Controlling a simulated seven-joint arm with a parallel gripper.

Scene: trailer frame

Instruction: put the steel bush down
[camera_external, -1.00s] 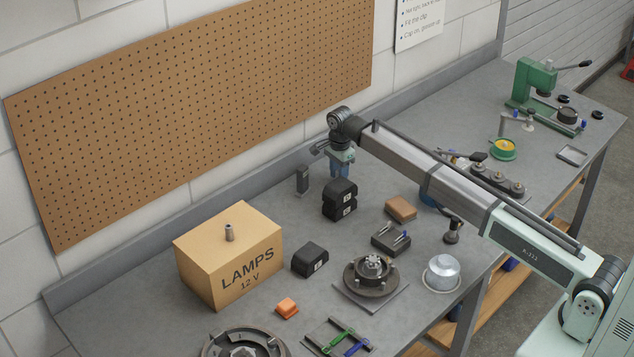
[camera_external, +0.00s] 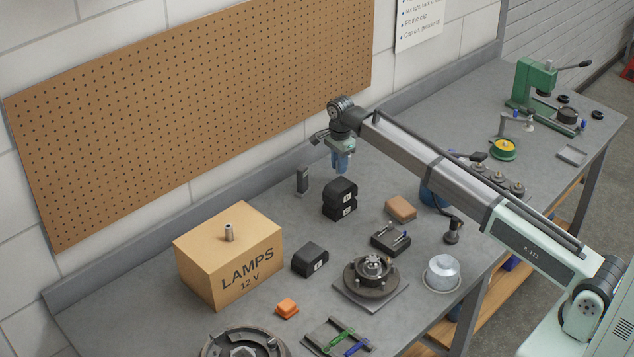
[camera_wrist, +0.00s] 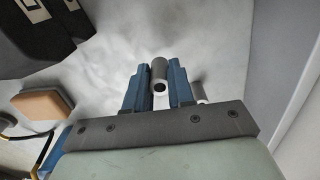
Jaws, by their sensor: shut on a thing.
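My gripper (camera_external: 343,165) hangs above the back of the bench, behind the stacked black blocks. In the wrist view its blue fingers (camera_wrist: 158,88) are shut on a steel bush (camera_wrist: 159,72), a small grey tube with a dark bore, with the grey bench top beyond it. The held bush cannot be made out in the external view. Another small steel tube (camera_external: 229,232) stands upright on the LAMPS box (camera_external: 205,277).
Two stacked black blocks (camera_external: 340,199) and a dark upright block (camera_external: 303,180) stand close to the gripper. A brown block (camera_external: 400,209) lies to the right. The pegboard wall (camera_external: 200,110) rises behind. Bare bench lies between the gripper and these blocks.

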